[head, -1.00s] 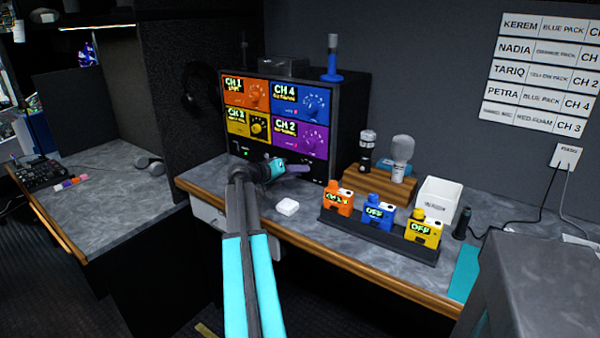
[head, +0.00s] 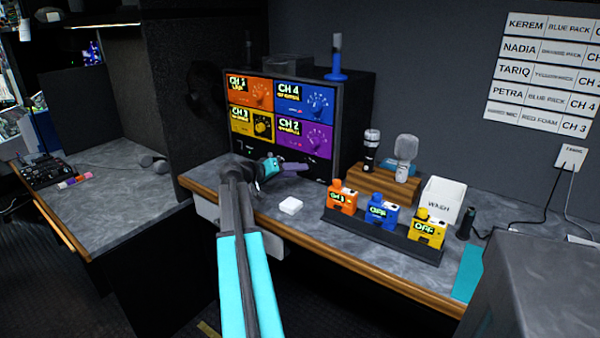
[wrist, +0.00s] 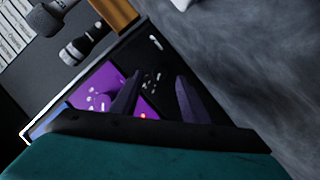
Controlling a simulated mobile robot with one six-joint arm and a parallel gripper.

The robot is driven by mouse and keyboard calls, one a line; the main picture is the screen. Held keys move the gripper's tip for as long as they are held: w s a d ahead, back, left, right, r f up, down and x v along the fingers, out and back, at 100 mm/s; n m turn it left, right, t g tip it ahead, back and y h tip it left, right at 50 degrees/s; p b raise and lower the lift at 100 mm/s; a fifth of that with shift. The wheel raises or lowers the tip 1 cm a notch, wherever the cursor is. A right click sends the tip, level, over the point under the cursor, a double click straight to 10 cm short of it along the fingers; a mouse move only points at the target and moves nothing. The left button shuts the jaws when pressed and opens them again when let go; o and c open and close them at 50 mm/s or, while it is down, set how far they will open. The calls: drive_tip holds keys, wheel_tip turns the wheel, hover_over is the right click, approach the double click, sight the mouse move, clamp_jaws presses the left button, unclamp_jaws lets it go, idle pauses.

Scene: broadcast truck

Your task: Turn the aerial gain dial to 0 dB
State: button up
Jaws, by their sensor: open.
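The receiver rack (head: 357,120) stands on the desk with an orange CH 1, blue CH 4, yellow CH 3 and purple CH 2 panel, each with a knob. A black strip runs under the panels; no aerial gain dial can be made out there in the head view. My gripper (head: 300,167) is in front of this strip, at its right part. In the wrist view my gripper (wrist: 155,84) is open, with the black strip (wrist: 154,78) and its white marks showing between the fingers. The purple CH 2 panel (wrist: 92,86) is beside the left finger. I see nothing held.
To the right are a wooden block (head: 385,184) with microphones and a dark tray (head: 380,235) with orange, blue and yellow packs.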

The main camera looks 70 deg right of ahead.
drive_tip(key=v, duration=1)
drive_tip(key=shift+a+b, duration=0.15)
drive_tip(key=shift+b, duration=0.2)
drive_tip(key=shift+r, duration=0.1)
